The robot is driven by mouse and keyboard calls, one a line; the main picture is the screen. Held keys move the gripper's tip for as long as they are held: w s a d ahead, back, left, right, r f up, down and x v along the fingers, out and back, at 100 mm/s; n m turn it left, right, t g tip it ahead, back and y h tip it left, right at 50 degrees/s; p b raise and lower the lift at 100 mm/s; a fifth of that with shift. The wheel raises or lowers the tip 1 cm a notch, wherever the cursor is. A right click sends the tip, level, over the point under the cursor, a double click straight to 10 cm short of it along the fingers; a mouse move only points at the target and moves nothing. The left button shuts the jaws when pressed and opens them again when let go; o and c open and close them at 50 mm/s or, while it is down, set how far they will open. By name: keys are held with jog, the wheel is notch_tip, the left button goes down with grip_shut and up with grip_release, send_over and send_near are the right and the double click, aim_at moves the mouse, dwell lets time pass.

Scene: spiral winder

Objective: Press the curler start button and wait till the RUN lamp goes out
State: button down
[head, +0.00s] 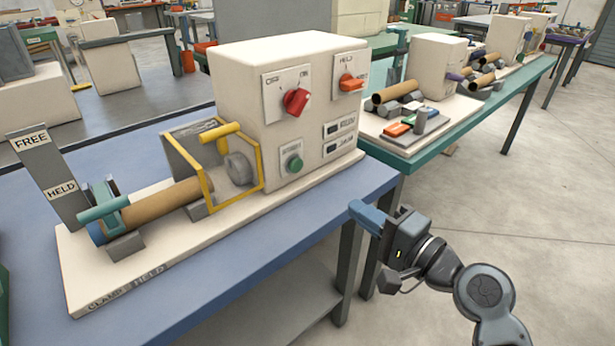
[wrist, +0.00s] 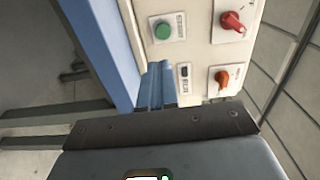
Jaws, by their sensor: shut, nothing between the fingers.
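The green start button (head: 295,165) sits low on the front face of the cream curler housing (head: 235,70). It also shows in the wrist view (wrist: 162,30), ahead of my fingers. Two dark lamp windows (head: 333,129) and (head: 331,148) are to its right; neither looks lit, and their labels are too small to read surely. My gripper (head: 366,212) is shut and empty, in front of the blue table's edge, to the right of and lower than the button, apart from it. Its blue fingers (wrist: 158,82) lie together in the wrist view.
A red knob (head: 296,100) and an orange knob (head: 351,81) are above the button. A brown tube (head: 165,204) lies on the base, its right end by the yellow-framed guard (head: 258,165). A teal clamp (head: 108,208) crosses its left end. The floor at right is clear.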

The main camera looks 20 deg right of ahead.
jog(key=shift+w+r, duration=0.25)
jog(key=shift+w, duration=0.1)
jog(key=p, duration=0.1)
send_near(297, 167)
jog(key=x, duration=0.6)
jog(key=shift+w+a, duration=0.1)
jog(key=shift+w, duration=0.3)
